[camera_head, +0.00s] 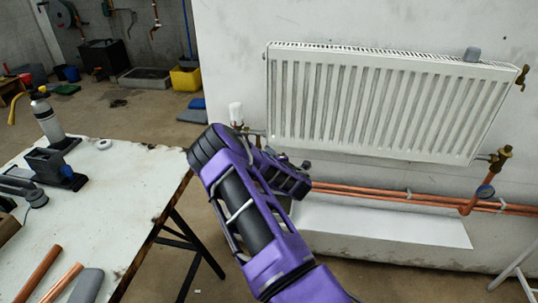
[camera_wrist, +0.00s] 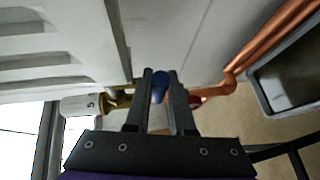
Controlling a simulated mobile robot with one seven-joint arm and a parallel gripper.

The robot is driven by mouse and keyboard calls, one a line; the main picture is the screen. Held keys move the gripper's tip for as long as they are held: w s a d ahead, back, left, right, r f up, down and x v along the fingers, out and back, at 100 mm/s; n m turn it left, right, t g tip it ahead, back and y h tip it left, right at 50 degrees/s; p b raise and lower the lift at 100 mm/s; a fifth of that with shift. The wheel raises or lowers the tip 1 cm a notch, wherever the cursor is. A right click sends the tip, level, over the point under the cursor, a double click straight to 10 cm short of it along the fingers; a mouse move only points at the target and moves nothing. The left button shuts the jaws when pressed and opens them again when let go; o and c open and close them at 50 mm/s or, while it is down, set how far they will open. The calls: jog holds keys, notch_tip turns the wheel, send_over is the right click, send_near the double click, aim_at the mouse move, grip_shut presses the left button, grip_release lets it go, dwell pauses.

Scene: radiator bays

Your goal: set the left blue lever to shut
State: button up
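The left blue lever (camera_wrist: 160,87) shows in the wrist view between the fingertips of my gripper (camera_wrist: 160,80), on the pipework below the radiator's left end. My gripper's two dark fingers stand a little apart, one on each side of it; whether they touch it is not clear. In the head view my purple arm hides this lever, and the fingertips are not clear there. A second blue handle (camera_head: 485,191) sits on the copper pipe at the radiator's right end.
A white radiator (camera_head: 385,105) hangs on the wall. Copper pipes (camera_head: 375,194) run along the wall. A cluttered table (camera_head: 130,185) stands left.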

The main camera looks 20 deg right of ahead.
jog(key=o, duration=0.5)
jog(key=shift+c, duration=0.2)
